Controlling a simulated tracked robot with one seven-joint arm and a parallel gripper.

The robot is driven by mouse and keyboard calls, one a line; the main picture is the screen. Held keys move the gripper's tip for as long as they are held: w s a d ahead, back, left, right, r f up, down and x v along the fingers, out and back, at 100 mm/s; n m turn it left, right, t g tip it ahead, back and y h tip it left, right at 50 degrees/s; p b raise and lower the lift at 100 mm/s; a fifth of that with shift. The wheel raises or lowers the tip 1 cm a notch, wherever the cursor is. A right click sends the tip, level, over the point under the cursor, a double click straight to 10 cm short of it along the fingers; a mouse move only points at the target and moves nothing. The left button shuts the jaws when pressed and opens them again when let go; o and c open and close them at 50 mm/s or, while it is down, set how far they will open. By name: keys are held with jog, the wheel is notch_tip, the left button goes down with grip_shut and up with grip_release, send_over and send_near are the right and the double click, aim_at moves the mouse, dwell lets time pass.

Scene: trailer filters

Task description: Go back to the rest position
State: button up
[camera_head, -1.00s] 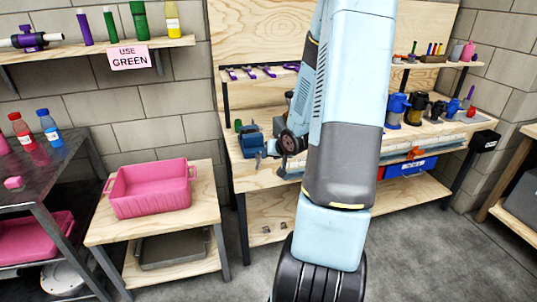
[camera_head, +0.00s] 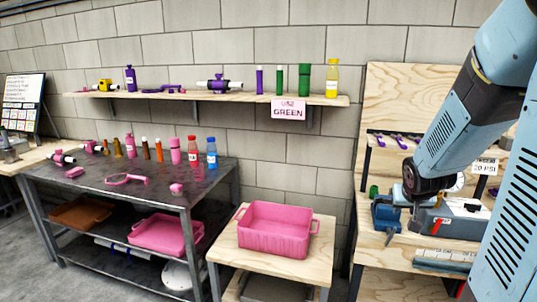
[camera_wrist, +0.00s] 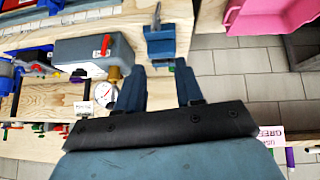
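My gripper (camera_wrist: 160,70) shows in the wrist view with its two dark fingers spread apart and nothing between them. Beyond the fingertips is a blue vise (camera_wrist: 159,42) on the wooden workbench. In the head view my arm comes in from the right, and its dark wrist end hangs over the workbench (camera_head: 385,270), close to the blue vise (camera_head: 386,213) and a grey machine (camera_head: 455,218). The fingers are hard to make out there. I cannot tell the height of the gripper above the bench.
A pink bin (camera_head: 274,232) stands on a small wooden table left of the bench. A dark metal table (camera_head: 100,185) further left holds bottles and tools. A wall shelf (camera_head: 235,97) carries coloured tubes above a "USE GREEN" sign (camera_head: 288,110). A pressure gauge (camera_wrist: 104,94) sits beside the grey machine.

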jog(key=s+a+r+n+y, duration=0.1)
jog(key=s+a+r, duration=0.5)
jog(key=s, duration=0.4)
jog(key=s+a+r+n+g+y, duration=0.1)
jog(key=s+a+r, duration=0.6)
jog(key=s, duration=0.3)
jog(key=shift+a+r+n+y, duration=0.15)
jog(key=shift+a+n+y, duration=0.2)
jog(key=shift+a, duration=0.25)
